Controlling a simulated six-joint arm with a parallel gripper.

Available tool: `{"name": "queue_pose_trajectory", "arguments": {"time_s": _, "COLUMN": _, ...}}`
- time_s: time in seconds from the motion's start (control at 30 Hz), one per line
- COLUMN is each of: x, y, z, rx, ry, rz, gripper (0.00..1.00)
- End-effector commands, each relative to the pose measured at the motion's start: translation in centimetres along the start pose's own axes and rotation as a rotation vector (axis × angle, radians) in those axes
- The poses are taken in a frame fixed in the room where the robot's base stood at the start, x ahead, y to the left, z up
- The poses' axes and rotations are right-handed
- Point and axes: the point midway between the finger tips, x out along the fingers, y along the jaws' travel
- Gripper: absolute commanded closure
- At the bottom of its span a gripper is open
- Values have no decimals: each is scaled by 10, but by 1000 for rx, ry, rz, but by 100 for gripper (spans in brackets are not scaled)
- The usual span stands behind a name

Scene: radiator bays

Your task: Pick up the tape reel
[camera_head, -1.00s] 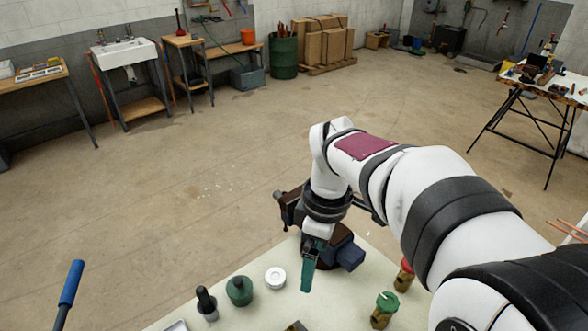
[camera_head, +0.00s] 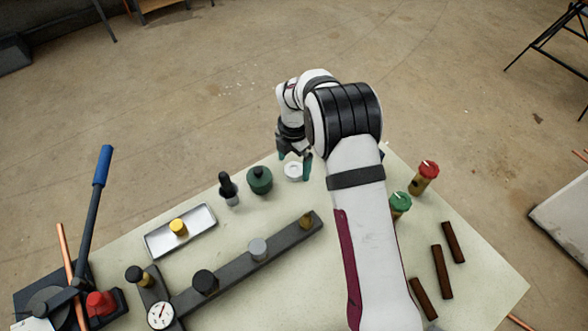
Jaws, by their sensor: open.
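The tape reel looks to be the small white round roll (camera_head: 293,171) lying flat near the far edge of the pale worktable (camera_head: 275,290). My gripper (camera_head: 295,160) points down with its teal fingers spread. It is directly at the reel, with one finger to the upper left and one at the right edge of the reel. I cannot tell how high the fingertips are, or whether they touch the reel. Nothing is held between the fingers. Part of the reel's upper side is hidden by the gripper.
A metal tray (camera_head: 160,246) and a dark manifold bar (camera_head: 230,275) lie nearer. Green-topped (camera_head: 400,203) and red-topped (camera_head: 427,175) valves stand to the right.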

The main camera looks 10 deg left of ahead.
Motion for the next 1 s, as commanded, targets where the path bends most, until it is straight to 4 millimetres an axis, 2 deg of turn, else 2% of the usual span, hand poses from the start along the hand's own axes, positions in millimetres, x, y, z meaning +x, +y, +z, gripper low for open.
{"name": "queue_pose_trajectory", "arguments": {"time_s": 0.1, "x": 16, "y": 0, "z": 0, "rx": 1, "ry": 0, "rz": -1, "gripper": 1}}
{"name": "queue_pose_trajectory", "arguments": {"time_s": 0.33, "x": 18, "y": 0, "z": 0, "rx": 2, "ry": -1, "rz": 1, "gripper": 1}}
{"name": "queue_pose_trajectory", "arguments": {"time_s": 0.7, "x": 18, "y": 0, "z": 0, "rx": 2, "ry": -1, "rz": 0, "gripper": 67}}
{"name": "queue_pose_trajectory", "arguments": {"time_s": 1.0, "x": 14, "y": 0, "z": 0, "rx": 1, "ry": -2, "rz": 1, "gripper": 68}}
